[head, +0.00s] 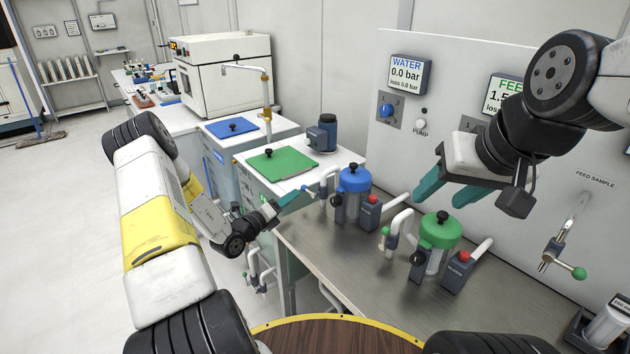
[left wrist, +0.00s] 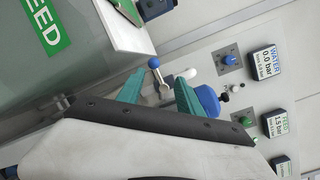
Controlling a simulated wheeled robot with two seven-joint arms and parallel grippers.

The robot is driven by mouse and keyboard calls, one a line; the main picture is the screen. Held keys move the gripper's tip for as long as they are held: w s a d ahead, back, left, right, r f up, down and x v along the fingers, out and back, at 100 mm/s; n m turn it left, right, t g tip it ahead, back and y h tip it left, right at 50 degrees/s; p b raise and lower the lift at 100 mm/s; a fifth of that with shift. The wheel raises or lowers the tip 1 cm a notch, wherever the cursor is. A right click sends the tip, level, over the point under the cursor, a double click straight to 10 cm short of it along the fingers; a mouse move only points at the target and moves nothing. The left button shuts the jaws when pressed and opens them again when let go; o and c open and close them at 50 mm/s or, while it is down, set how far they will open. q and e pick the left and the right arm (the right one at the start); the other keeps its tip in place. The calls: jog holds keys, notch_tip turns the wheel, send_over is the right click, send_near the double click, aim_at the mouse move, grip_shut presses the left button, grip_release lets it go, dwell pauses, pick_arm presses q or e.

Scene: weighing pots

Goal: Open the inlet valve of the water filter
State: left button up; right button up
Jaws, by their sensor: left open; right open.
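The water filter (head: 354,181) has a blue cap and stands at the back of the steel bench. Its inlet valve (head: 308,189), with a small blue-tipped lever, is on the pipe at its left. In the left wrist view the blue ball of the inlet valve lever (left wrist: 154,62) shows between the teal fingers, with the filter's blue cap (left wrist: 207,100) beyond. My left gripper (head: 296,197) is open close to the lever; contact cannot be told. My right gripper (head: 438,191) is open and empty, above the green-capped feed filter (head: 440,234).
Blue (head: 232,127) and green (head: 283,163) lidded tanks stand left of the bench. The wall panel carries a water display (head: 406,72) reading 0.0 bar and a blue knob (head: 386,110). Red-buttoned boxes stand beside the filters. Bare steel (head: 340,255) lies in front.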

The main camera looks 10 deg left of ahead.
aim_at(309, 192)
pick_arm(q)
jog(key=shift+w+a+f+n+y, duration=0.2)
jog(key=shift+f+n+y, duration=0.1)
jog(key=shift+f+n, duration=0.15)
jog(key=shift+w+d, duration=0.1)
jog(key=shift+w, duration=0.15)
jog(key=x, duration=0.7)
jog(key=shift+r, duration=0.1)
jog(key=shift+c, duration=0.2)
grip_shut()
